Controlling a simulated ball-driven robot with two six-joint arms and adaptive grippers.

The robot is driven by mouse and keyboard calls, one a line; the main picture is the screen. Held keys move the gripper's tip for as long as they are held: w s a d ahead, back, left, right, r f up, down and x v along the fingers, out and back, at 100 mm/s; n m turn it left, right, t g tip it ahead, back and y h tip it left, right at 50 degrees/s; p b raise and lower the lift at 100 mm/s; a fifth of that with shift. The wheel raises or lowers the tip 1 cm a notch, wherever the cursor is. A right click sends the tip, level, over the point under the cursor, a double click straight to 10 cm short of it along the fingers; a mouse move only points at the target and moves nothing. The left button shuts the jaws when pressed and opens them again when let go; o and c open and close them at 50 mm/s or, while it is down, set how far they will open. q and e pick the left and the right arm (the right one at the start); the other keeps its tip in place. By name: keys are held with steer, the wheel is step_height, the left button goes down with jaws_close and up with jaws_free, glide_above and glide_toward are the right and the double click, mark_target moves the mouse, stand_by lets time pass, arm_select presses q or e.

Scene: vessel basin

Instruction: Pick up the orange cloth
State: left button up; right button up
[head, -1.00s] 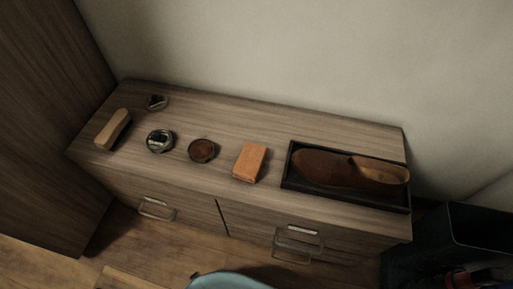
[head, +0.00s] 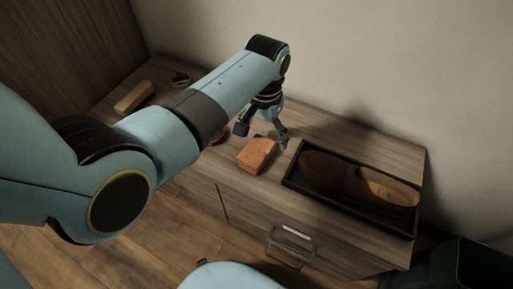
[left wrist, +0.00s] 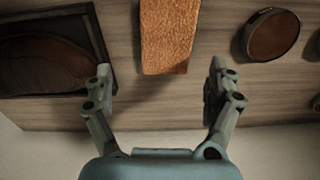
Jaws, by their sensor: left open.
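The orange cloth (head: 256,154) is a folded block lying on the wooden cabinet top, left of the shoe tray. In the left wrist view the cloth (left wrist: 168,36) shows at the top middle, ahead of the fingers and between their lines. My left gripper (head: 262,135) is open and empty, just above and behind the cloth. Its two fingers (left wrist: 160,86) are spread wider than the cloth in the left wrist view. No touch between fingers and cloth shows. My right gripper is not in view.
A dark tray (head: 289,180) with a brown shoe (head: 345,176) stands to the right of the cloth. A round brown tin (left wrist: 271,35) lies on its other side. A wooden brush (head: 134,97) and a small dark item (head: 180,79) lie farther left. A wall rises behind.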

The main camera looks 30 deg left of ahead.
mark_target(258, 147)
arm_select(q)
steer(key=shift+f, duration=0.6)
steer(key=f+b, duration=0.1)
steer(key=f, duration=0.2)
steer(key=s+a+f+b, duration=0.1)
steer(key=shift+f+b, duration=0.35)
steer(key=shift+f, duration=0.05)
steer(key=shift+c, duration=0.3)
steer(key=c, duration=1)
